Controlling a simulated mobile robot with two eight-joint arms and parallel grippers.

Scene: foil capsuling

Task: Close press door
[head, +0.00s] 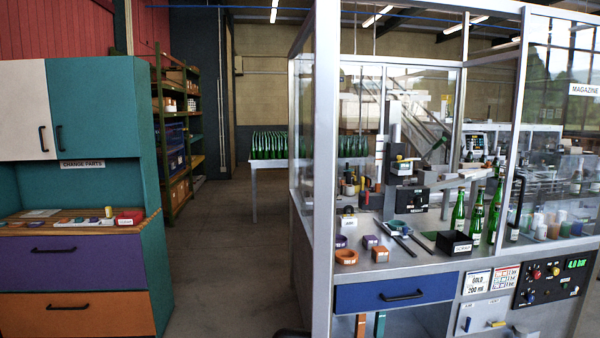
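The press is a grey-framed enclosure with clear panels. Its clear door (553,135) stands at the right of the front, with a black upright handle (517,200) near its left edge. The front bay to the left of the door looks uncovered, so the door appears open, slid to the right. Inside the bay stands the press unit (407,196) with a grey column. Neither of my grippers can be made out. A small dark shape shows at the bottom edge, too cut off to identify.
Green bottles (476,217), a black box (453,243) and orange rings (346,257) sit on the press worktop. Below are a blue drawer (396,293) and a control panel (553,278). A teal cabinet (104,125) stands left. The floor (222,255) between is clear.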

